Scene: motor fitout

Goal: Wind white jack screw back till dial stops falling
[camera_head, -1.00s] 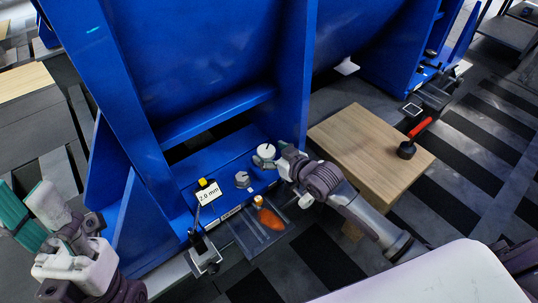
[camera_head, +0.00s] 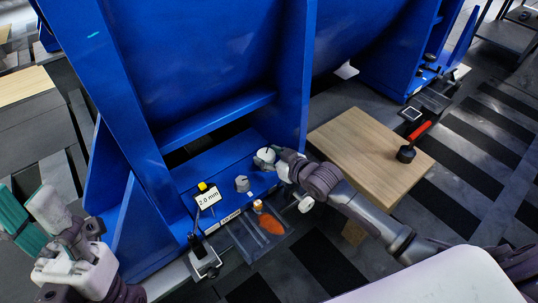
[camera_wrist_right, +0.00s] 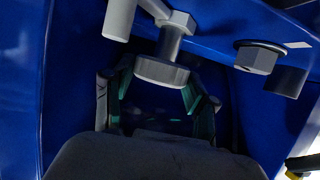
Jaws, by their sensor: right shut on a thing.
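My right gripper (camera_head: 277,163) is at the blue motor foot, beside a small white round face with a black mark (camera_head: 264,155), partly covered by the gripper. In the right wrist view its teal fingers (camera_wrist_right: 160,100) stand either side of a pale round screw head (camera_wrist_right: 162,72), the jack screw, below a hex nut on a threaded shank. The fingers are shut on it. I cannot read a dial value. My left gripper (camera_head: 30,212) is open and empty at the lower left.
A grey bolt (camera_head: 242,183) stands on the foot between card and gripper. A hex bolt (camera_wrist_right: 256,58) is close right of the fingers. A clear tray (camera_head: 255,240) holds an orange item (camera_head: 271,223).

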